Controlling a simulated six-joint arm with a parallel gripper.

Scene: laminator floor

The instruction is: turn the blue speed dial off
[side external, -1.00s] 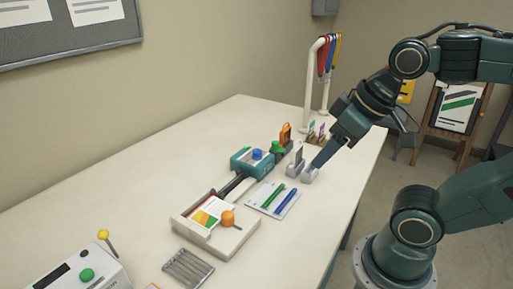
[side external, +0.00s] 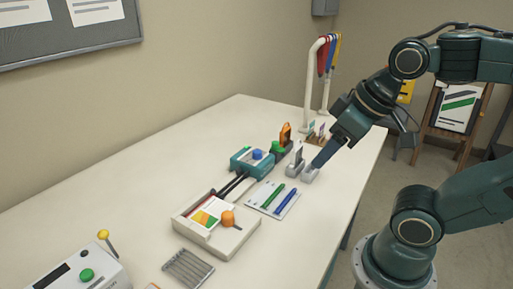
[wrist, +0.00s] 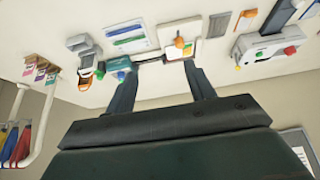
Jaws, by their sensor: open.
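The blue speed dial (side external: 257,154) sits on top of a small teal machine (side external: 241,166) in the middle of the white table. A green knob (side external: 277,147) is just behind it. I cannot tell the dial's setting. My gripper (side external: 319,161) points down to the right of the dial, apart from it, beside small grey blocks. In the wrist view my gripper (wrist: 162,68) has its two dark fingers spread, with nothing between them. The teal machine (wrist: 118,64) shows near the left fingertip there, and its dial is too small to read clearly.
A cream tray (side external: 238,243) with an orange knob stands in front of the machine. A card with green and blue pens (side external: 267,208) and grey blocks (side external: 295,168) lie to the right. A white box (side external: 108,278) is at front left. The table's left side is clear.

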